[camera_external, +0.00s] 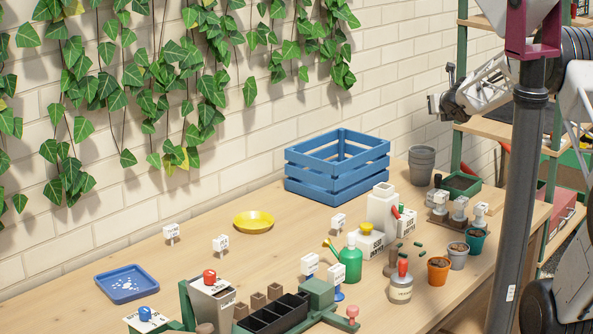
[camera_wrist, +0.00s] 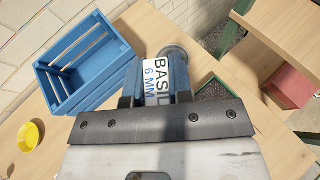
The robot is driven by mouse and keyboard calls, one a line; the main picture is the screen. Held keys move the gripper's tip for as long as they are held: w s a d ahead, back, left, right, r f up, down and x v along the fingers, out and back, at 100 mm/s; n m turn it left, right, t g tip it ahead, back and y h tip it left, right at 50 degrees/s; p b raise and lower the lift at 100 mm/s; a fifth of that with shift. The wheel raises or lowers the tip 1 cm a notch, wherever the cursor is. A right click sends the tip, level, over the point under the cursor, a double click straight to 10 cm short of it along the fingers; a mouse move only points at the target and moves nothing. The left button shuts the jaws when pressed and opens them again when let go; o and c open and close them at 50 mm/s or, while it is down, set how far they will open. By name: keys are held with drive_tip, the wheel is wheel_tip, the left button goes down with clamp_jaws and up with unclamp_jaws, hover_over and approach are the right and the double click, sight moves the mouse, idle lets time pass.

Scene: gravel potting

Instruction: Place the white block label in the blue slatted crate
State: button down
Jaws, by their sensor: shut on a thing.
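My gripper (camera_wrist: 157,85) is shut on a white block label (camera_wrist: 158,65) that reads "BASIL 6 MM" in the wrist view. In the external view my gripper (camera_external: 436,104) is raised at the upper right, well above the table; the held label cannot be made out there. The blue slatted crate (camera_external: 337,184) stands on the table against the brick wall, to the left of and below my gripper. In the wrist view the crate (camera_wrist: 72,88) is at the upper left, apart from the label, and its visible inside looks empty.
Grey stacked pots (camera_external: 422,162) and a green tray (camera_external: 461,188) stand right of the crate. A yellow saucer (camera_external: 253,222) lies to its left. A white bottle (camera_external: 382,207), a green watering can (camera_external: 350,262) and several small label blocks stand in front. Table left of the saucer is partly clear.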

drive_tip(key=s+a+f+n+g+y, duration=0.2)
drive_tip(key=s+a+n+y, duration=0.1)
drive_tip(key=a, duration=0.7)
drive_tip(key=s+a+f+n+g+y, duration=0.2)
drive_tip(key=s+a+n+y, duration=0.15)
drive_tip(key=a, duration=0.65)
drive_tip(key=s+a+f+n+g+y, duration=0.2)
drive_tip(key=s+a+n+y, duration=0.15)
drive_tip(key=a, duration=0.65)
drive_tip(key=s+a+f+n+g, duration=0.4)
drive_tip(key=s+a, duration=0.4)
drive_tip(key=s, duration=0.5)
drive_tip(key=s+a+f+n+g, duration=0.3)
drive_tip(key=s+a+n+g, duration=0.3)
drive_tip(key=s, duration=0.7)
drive_tip(key=a+g, duration=0.2)
drive_tip(key=a, duration=0.1)
drive_tip(key=shift+s+f+n+g, duration=0.3)
drive_tip(key=shift+f+n, duration=0.05)
drive_tip(key=shift+n, duration=0.05)
drive_tip(key=shift+f, duration=3.1)
drive_tip(key=shift+f, duration=1.9)
